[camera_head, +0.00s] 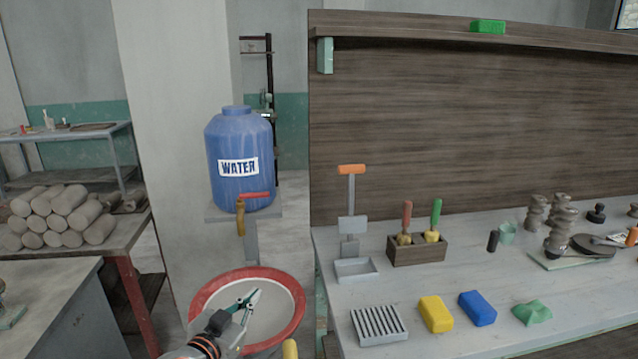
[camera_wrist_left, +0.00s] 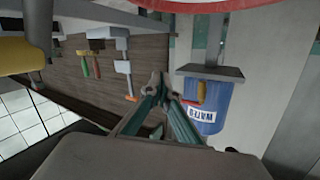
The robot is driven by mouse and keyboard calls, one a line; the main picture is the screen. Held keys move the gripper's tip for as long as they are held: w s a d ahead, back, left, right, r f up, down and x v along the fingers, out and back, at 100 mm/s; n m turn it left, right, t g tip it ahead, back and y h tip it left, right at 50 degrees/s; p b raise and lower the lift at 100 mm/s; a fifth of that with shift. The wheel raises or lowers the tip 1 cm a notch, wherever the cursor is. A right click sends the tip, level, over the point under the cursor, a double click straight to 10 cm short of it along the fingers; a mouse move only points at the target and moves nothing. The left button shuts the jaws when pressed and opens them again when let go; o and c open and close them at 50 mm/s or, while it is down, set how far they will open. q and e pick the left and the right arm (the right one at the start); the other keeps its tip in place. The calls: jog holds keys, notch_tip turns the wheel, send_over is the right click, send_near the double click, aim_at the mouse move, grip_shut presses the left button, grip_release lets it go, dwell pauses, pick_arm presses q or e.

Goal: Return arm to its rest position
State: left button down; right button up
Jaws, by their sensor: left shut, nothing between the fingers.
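My left gripper (camera_head: 254,297) is over the red-rimmed basin (camera_head: 296,283) in the head view, at the end of my left arm coming in from the bottom. Its fingers are closed together with nothing between them. In the left wrist view the gripper (camera_wrist_left: 158,80) points toward the wooden back panel and the blue water tank (camera_wrist_left: 205,118), apart from both. My right gripper is not in view.
The blue water tank (camera_head: 238,150) with a red-handled tap stands above the basin. The workbench (camera_head: 400,318) on the right holds a slotted tray (camera_head: 379,325), a yellow block (camera_head: 436,314), a blue block (camera_head: 477,308) and a tool box (camera_head: 417,252). Clay logs (camera_head: 60,215) are stacked at left.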

pick_arm(q)
jog(key=s+a+f+m+g+y, duration=0.1)
jog(key=s+a+f+g+y, duration=0.15)
jog(key=s+f, duration=0.35)
jog(key=s+a+f+g+y, duration=0.2)
jog(key=s+a+f, duration=0.2)
jog(key=s, duration=0.4)
jog(key=s+a+f+g+y, duration=0.1)
jog(key=s+a+g+y, duration=0.1)
jog(key=s+a, duration=0.55)
jog(key=s+a+f+g+y, duration=0.1)
jog(key=s+a+g+y, duration=0.2)
jog(key=s, duration=0.7)
jog(key=w+d+f+n+t+h, duration=0.2)
jog(key=d+f+t+h, duration=0.2)
jog(key=d+f, duration=0.9)
jog(key=d+h, duration=0.2)
jog(key=h, duration=0.1)
jog(key=shift+d+f+h, duration=0.25)
jog(key=shift+f+h, duration=0.1)
